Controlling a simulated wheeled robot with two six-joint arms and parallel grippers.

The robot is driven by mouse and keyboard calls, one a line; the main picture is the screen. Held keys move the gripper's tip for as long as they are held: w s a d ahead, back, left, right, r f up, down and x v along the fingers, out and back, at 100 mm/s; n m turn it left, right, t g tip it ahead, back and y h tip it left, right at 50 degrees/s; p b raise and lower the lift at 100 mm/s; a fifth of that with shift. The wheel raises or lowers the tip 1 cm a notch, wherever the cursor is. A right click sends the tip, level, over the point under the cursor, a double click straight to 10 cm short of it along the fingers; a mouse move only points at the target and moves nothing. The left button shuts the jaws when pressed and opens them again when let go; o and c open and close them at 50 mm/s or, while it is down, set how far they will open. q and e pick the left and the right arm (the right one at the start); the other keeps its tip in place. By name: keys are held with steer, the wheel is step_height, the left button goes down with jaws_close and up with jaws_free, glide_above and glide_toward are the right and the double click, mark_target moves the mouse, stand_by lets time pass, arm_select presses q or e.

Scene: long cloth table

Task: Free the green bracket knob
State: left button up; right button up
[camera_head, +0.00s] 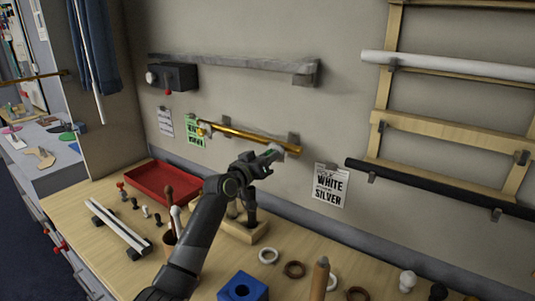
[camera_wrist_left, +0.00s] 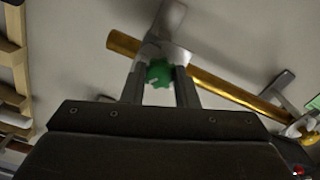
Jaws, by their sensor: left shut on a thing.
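The green knob (camera_wrist_left: 159,74) sits on a grey metal bracket (camera_wrist_left: 166,48) on the wall and shows between the two fingers of my left gripper (camera_wrist_left: 160,86) in the left wrist view. My left gripper is shut on the knob. In the head view my left gripper (camera_head: 270,155) reaches up to the right end of a brass rod (camera_head: 240,132), with a bit of green at its fingers. The rod also runs behind the fingers in the left wrist view (camera_wrist_left: 225,87). My right gripper is in neither view.
A red tray (camera_head: 162,182), a wooden block holder (camera_head: 243,231), a blue block (camera_head: 242,287) and several rings stand on the wooden table below. A black rod (camera_head: 430,186) and a white rod (camera_head: 450,66) hang on the right. A sign (camera_head: 330,186) hangs nearby.

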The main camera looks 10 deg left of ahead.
arm_select(q)
steer(key=shift+n+p, duration=1.4)
steer(key=shift+n, duration=1.5)
steer(key=o, duration=1)
steer(key=shift+s, duration=0.1)
steer(key=b+v, duration=0.2)
steer(key=v, duration=1.5)
steer(key=shift+b, duration=0.4)
steer(key=shift+s+a+f, duration=0.1)
steer(key=shift+s, duration=0.05)
